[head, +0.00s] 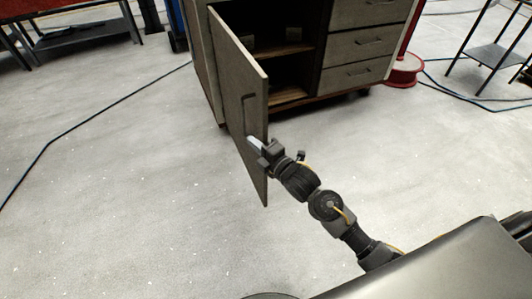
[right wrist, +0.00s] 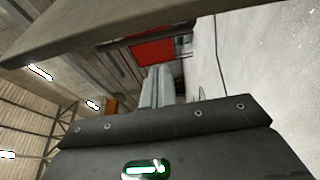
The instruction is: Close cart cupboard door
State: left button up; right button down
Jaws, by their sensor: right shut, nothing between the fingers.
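The cart cupboard door (head: 232,75) stands wide open in the head view, swung out toward me from the left side of the cart (head: 345,45). Its handle shows as a dark strip on the left face. My right gripper (head: 254,143) is shut and empty at the lower part of the door, near its free edge; I cannot tell whether it touches. In the right wrist view the closed fingers (right wrist: 157,85) point away from the camera, and a grey-brown panel (right wrist: 100,28), seemingly the door, crosses the top left. My left gripper is not in view.
The cupboard's dark inside has a shelf (head: 283,51), and drawers (head: 356,43) fill the cart's right side. A red round base (head: 404,72) and a black stand (head: 490,50) are at the right. Cables cross the floor. The pale floor (head: 110,190) left of the door is mostly clear.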

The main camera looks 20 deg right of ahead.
aim_at(263, 137)
jog(key=w+d, duration=0.2)
jog(key=d, duration=0.1)
jog(key=shift+d, duration=0.1)
dwell(0.5)
